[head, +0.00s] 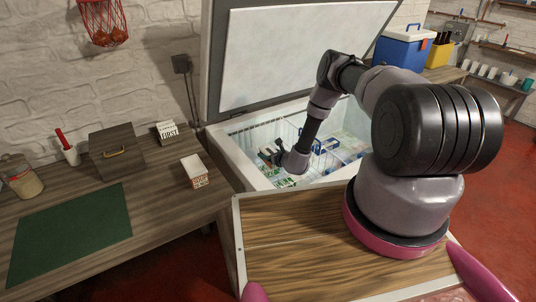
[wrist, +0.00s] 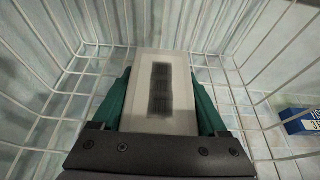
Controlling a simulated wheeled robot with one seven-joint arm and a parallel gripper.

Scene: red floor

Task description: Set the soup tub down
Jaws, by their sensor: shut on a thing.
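The soup tub (wrist: 160,92) looks like a pale, box-shaped tub with a dark, blurred label on the face toward the wrist camera. My gripper (wrist: 160,82) has its green fingers shut on the tub's left and right sides. The tub is inside a white wire basket (wrist: 92,50); I cannot tell whether it touches the basket floor. In the head view my gripper (head: 270,156) is down inside the open chest freezer (head: 232,140), and I cannot make out the tub there.
Basket wires rise on both sides. A blue box (wrist: 298,122) lies beyond the right wires. The freezer lid (head: 300,55) stands open. On the left counter (head: 165,190) are a dark green mat (head: 70,232), a wooden box (head: 116,150) and a small white carton (head: 195,171).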

